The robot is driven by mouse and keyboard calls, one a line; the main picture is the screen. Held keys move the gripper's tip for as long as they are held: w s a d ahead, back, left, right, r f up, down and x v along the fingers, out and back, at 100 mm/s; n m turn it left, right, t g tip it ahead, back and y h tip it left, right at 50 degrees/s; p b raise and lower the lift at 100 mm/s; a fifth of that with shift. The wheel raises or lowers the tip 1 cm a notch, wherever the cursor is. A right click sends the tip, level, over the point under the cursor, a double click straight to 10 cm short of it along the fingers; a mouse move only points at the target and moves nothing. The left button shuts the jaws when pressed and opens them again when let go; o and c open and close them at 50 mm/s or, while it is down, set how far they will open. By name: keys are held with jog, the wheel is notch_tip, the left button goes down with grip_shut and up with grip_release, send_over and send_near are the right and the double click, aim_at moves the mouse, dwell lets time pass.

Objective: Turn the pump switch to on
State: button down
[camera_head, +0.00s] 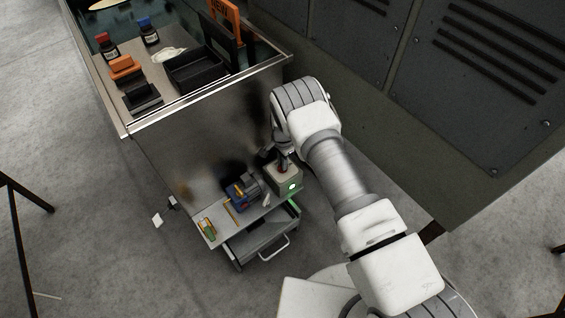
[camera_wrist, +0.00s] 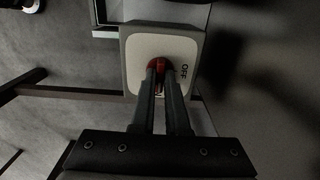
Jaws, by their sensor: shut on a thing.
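The pump switch is a pale box (camera_head: 286,179) at the right end of the low shelf, with a lit green spot on its side. In the wrist view its light face (camera_wrist: 140,45) shows the letters OFF to the right of a red knob (camera_wrist: 153,64). My gripper (camera_wrist: 165,68) is shut on the red knob, and its two dark fingers hide much of it. In the head view my gripper (camera_head: 282,160) reaches down onto the top of the box, and my wrist partly covers it. The knob's exact angle is hard to tell.
A blue and grey motor-like pump (camera_head: 242,190) stands left of the switch box. An open drawer (camera_head: 262,238) with a handle is below the shelf. A metal-framed bench (camera_head: 205,105) with bottles and black trays rises behind. A large dark cabinet (camera_head: 470,90) is at the right.

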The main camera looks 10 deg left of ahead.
jog(key=c, duration=0.9)
grip_release()
notch_tip(320, 180, up, 18)
jog(key=p, duration=0.6)
jog(key=shift+f, duration=0.25)
